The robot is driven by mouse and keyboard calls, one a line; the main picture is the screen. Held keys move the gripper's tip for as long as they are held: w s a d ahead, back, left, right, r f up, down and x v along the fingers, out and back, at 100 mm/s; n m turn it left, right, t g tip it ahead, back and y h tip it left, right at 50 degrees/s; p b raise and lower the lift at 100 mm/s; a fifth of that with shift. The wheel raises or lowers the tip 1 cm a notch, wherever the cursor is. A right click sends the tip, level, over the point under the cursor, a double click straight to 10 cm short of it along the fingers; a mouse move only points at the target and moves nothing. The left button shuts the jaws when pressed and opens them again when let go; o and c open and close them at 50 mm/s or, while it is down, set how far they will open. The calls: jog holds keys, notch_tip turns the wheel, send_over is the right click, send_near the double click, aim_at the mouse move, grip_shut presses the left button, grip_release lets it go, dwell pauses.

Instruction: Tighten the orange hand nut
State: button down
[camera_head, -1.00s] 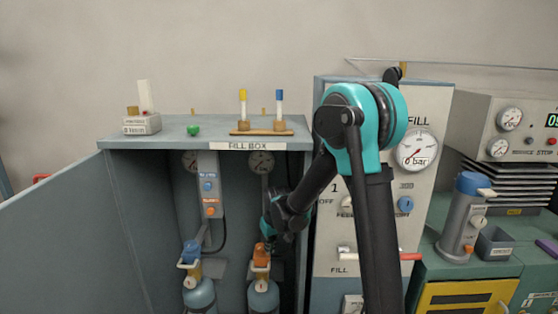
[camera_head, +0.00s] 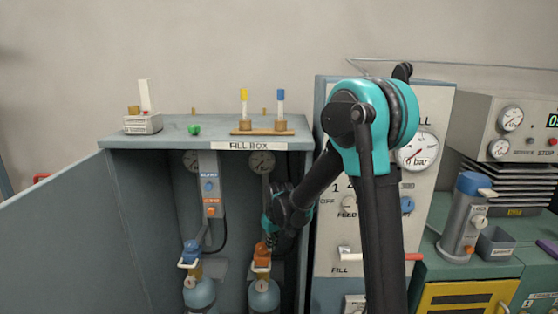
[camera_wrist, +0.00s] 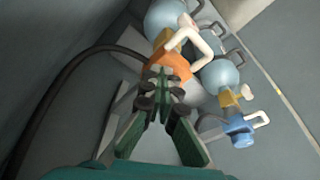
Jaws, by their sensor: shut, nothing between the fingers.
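The orange hand nut (camera_head: 262,250) sits on top of the right cylinder (camera_head: 263,295) inside the fill box. In the wrist view the orange nut (camera_wrist: 165,69) lies just beyond my fingertips, partly hidden by them. My gripper (camera_head: 271,238) is in the box, just above and beside the nut. In the wrist view my gripper (camera_wrist: 160,95) has its fingers together with nothing between them. I cannot tell whether the fingertips touch the nut. A white handle (camera_wrist: 192,38) stands close to the nut.
A left cylinder (camera_head: 199,292) with a blue nut (camera_head: 191,250) stands beside it. A dark hose (camera_wrist: 62,85) curves along the box wall. The open door (camera_head: 70,240) bounds the left. The control panel (camera_head: 340,285) stands right of the box.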

jog(key=shift+w+v, duration=0.2)
jog(key=shift+v, duration=0.9)
jog(key=shift+w+v, duration=0.25)
jog(key=shift+v, duration=0.8)
jog(key=shift+r, duration=0.1)
jog(key=shift+s, duration=0.1)
